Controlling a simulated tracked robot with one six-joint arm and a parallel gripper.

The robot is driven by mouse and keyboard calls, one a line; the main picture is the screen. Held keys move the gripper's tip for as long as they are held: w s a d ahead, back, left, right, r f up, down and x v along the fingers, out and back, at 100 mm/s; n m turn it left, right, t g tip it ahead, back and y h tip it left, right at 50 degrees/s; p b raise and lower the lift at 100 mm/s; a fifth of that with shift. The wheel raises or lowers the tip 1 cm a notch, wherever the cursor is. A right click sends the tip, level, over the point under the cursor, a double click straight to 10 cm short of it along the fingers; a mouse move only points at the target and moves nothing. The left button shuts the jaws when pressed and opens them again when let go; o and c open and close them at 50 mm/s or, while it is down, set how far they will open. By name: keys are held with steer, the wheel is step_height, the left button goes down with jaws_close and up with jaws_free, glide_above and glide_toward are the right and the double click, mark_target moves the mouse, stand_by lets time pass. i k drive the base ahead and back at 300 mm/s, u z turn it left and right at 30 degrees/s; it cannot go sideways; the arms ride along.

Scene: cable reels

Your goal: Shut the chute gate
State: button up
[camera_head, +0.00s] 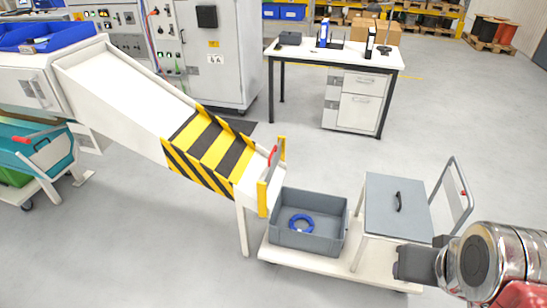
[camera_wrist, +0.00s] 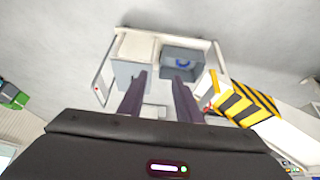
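The white chute (camera_head: 125,90) slopes down from the upper left to its lower end, with a yellow-and-black striped cover over its lower part. The chute gate (camera_head: 271,166) stands at that end between two yellow posts, with a red handle (camera_head: 272,155) at its top. How far the gate is raised is hard to tell. In the wrist view the striped cover (camera_wrist: 240,103) shows at right, with a small red part beside it. My gripper (camera_head: 400,262) is at the lower right, well apart from the gate. In the wrist view my gripper's fingers (camera_wrist: 159,77) are apart and empty.
A grey bin (camera_head: 290,239) holding a blue coil (camera_head: 301,223) sits on a white cart (camera_head: 330,266) below the chute's end. A desk (camera_head: 342,55) stands behind, with clear floor between.

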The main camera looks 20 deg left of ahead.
mark_target(272, 163)
steer(key=z, duration=0.6)
steer(key=i, duration=0.8)
steer(key=u, duration=2.65)
